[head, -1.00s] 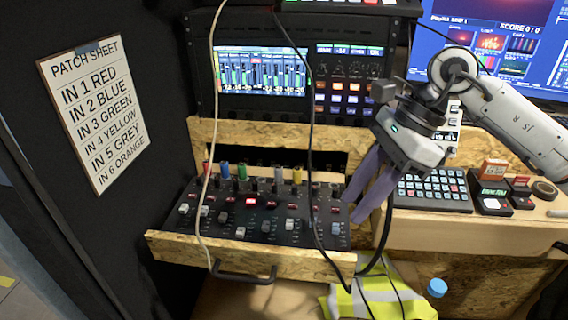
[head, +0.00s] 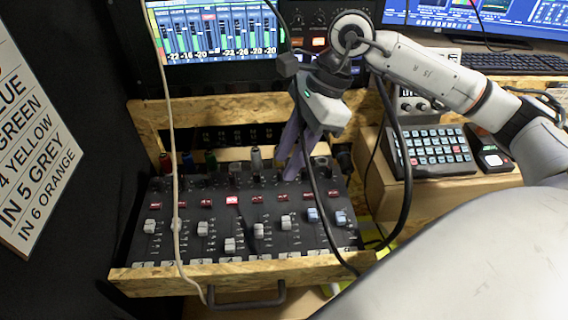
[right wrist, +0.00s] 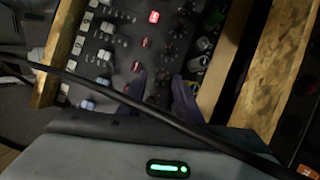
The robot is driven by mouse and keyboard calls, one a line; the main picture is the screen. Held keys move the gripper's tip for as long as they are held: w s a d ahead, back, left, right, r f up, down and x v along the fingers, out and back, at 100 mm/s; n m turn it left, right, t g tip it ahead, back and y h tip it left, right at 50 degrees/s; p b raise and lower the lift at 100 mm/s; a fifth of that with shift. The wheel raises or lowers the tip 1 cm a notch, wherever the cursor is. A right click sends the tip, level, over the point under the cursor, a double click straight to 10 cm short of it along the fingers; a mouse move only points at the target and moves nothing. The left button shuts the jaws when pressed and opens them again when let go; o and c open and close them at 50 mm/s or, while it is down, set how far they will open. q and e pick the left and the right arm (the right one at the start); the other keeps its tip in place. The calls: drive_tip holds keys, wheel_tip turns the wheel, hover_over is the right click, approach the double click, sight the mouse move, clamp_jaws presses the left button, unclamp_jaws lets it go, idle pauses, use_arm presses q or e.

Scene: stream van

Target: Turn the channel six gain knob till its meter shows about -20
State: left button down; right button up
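The mixer (head: 190,235) with its rows of knobs, red buttons and faders sits in a wooden tray. The meter screen (head: 215,32) shows green bars with numbers around -20; I cannot tell which is channel six. My left gripper is not in view.
A pale cable (head: 173,150) hangs across the mixer's left side. Black cables (head: 403,160) loop past its right, and one (right wrist: 110,95) crosses the right wrist view. A button panel (head: 440,150) stands at right. The patch sheet (head: 35,150) hangs on the left wall.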

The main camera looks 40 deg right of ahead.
drive_tip(key=shift+x, duration=1)
drive_tip(key=shift+f, duration=0.2)
drive_tip(key=shift+w+a, duration=0.1)
clamp_jaws()
drive_tip(key=shift+f+m+b, duration=0.15)
drive_tip(key=shift+m+b, duration=0.3)
drive_tip(key=shift+m, duration=0.05)
drive_tip(key=shift+m+t+h+b, duration=0.4)
drive_tip(key=shift+m+t+b, duration=0.15)
drive_tip(key=shift+m, duration=0.35)
drive_tip(key=m+t+b, duration=0.1)
drive_tip(key=m, duration=0.1)
drive_tip(key=shift+m, duration=0.3)
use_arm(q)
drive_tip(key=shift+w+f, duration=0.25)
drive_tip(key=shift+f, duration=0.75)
